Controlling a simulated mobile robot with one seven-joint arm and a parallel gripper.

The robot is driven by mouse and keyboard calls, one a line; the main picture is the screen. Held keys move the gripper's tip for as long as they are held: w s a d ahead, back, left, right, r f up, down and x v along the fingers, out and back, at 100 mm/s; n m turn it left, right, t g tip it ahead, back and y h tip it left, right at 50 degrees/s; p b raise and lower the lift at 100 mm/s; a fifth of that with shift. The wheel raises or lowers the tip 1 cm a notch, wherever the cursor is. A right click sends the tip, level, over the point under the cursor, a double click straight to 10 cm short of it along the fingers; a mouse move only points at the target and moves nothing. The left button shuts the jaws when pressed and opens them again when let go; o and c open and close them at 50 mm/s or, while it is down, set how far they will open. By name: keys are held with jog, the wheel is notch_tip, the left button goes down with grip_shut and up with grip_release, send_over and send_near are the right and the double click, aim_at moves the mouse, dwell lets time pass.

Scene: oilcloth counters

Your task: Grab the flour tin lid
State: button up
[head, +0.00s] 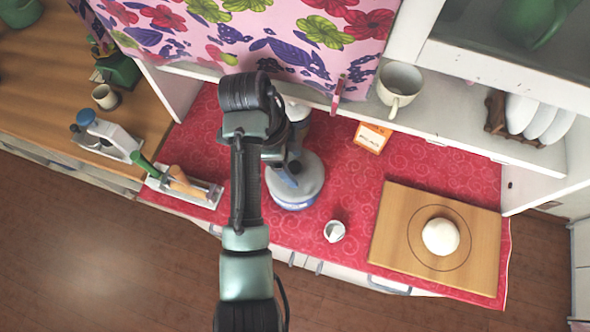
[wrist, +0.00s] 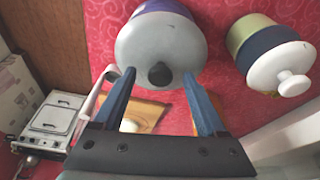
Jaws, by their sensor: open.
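A wide tin (head: 296,205) with a blue-purple body and a grey lid (head: 308,176) stands on the red cloth. In the wrist view the grey lid (wrist: 158,42) has a dark round knob (wrist: 160,75). My gripper (wrist: 159,77) is open, its two blue fingers to the left and right of the knob in the picture. I cannot tell whether they are level with the knob or above it. In the head view my gripper (head: 287,172) is over the lid and hides part of it. A smaller tin with a white knobbed lid (wrist: 283,68) stands to the right in the wrist view.
A wooden board (head: 390,242) with dough (head: 440,237) lies to the right. A small white cup (head: 334,231) stands on the cloth between. A utensil tray (head: 205,190) is at the left. A shelf (head: 440,125) with a mug (head: 398,85) and a floral curtain (head: 270,40) lie behind.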

jog(key=shift+f, duration=0.2)
grip_shut()
jog(key=shift+r, duration=0.1)
dwell(0.4)
